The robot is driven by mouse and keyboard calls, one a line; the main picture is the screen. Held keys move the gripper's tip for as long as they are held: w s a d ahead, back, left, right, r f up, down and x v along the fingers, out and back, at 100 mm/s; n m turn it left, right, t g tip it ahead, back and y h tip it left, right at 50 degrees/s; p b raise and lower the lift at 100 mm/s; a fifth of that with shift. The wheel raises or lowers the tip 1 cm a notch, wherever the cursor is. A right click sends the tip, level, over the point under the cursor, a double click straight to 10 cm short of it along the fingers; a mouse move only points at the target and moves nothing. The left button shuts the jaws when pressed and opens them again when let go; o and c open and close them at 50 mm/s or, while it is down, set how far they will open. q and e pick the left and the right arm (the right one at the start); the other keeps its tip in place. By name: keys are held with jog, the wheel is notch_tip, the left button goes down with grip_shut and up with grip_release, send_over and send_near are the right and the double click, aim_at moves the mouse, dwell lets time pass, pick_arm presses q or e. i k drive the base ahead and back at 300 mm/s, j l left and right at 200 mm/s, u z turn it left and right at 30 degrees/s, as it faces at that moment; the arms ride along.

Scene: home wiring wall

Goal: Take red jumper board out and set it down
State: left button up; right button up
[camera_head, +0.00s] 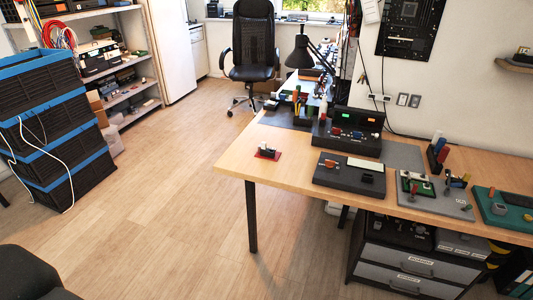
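A small red board (267,154) lies flat near the left corner of the wooden desk (240,165). It carries small dark and white parts, too small to make out. It looks like the red jumper board, and it lies apart from the other items. Neither of my grippers shows in the head view.
A black panel box (349,132) with lit displays and a low dark tray unit (350,174) stand right of the red board. A green board (416,184) lies farther right. Stacked black crates (57,135) stand at left. The floor (170,170) between is clear.

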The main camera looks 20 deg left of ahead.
aim_at(271, 153)
jog(key=i+j+u, duration=0.1)
jog(key=i+u, duration=0.35)
jog(key=i, duration=0.7)
